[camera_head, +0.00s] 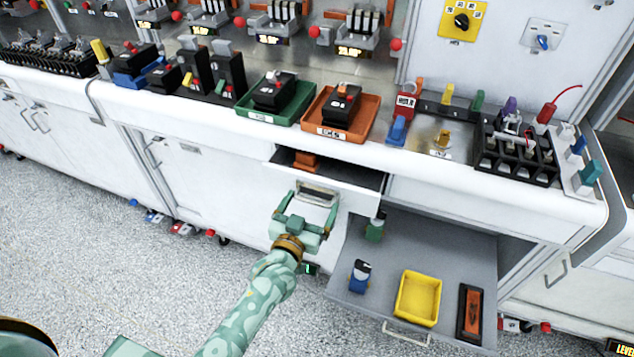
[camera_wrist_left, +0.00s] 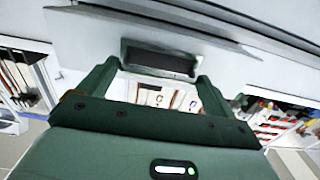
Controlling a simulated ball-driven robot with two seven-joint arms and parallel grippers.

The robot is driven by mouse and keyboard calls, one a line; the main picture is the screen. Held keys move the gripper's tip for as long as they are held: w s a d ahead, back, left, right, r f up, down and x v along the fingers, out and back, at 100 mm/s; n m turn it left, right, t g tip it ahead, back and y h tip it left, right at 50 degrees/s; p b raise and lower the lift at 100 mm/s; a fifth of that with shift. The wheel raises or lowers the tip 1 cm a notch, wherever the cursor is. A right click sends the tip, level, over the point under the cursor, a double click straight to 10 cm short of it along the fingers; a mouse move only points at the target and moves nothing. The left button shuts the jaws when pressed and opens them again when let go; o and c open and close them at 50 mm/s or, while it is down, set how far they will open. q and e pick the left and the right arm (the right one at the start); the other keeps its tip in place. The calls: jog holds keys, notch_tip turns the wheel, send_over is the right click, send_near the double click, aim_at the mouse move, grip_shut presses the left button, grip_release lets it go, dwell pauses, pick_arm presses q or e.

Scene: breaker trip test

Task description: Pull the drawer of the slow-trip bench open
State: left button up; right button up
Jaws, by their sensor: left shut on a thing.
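The drawer (camera_head: 345,184) of the white bench is partly out, with its open top showing a dark inside and an orange block (camera_head: 306,161). Its pale, grey-framed handle (camera_head: 317,192) is on the front face. My left gripper (camera_head: 308,208) is at this handle, shut on it, with one finger at each side. In the left wrist view the handle (camera_wrist_left: 158,60) spans between the two green fingers. The far end of the drawer is hidden under the worktop. My right gripper is not in view.
A grey pull-out shelf (camera_head: 458,250) stands out below and right of the drawer, holding a yellow tray (camera_head: 418,298), a blue item (camera_head: 360,275) and a black-orange block (camera_head: 470,312). Green (camera_head: 277,100) and orange (camera_head: 340,112) trays sit on the worktop above.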

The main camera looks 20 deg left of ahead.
pick_arm(q)
jog(key=s+p, duration=0.5)
jog(key=s, duration=1.1)
jog(key=shift+a+p, duration=0.25)
jog(key=shift+p, duration=0.05)
jog(key=o, duration=1.1)
jog(key=shift+s, duration=0.1)
jog(key=s, duration=1.6)
jog(key=shift+a, duration=0.3)
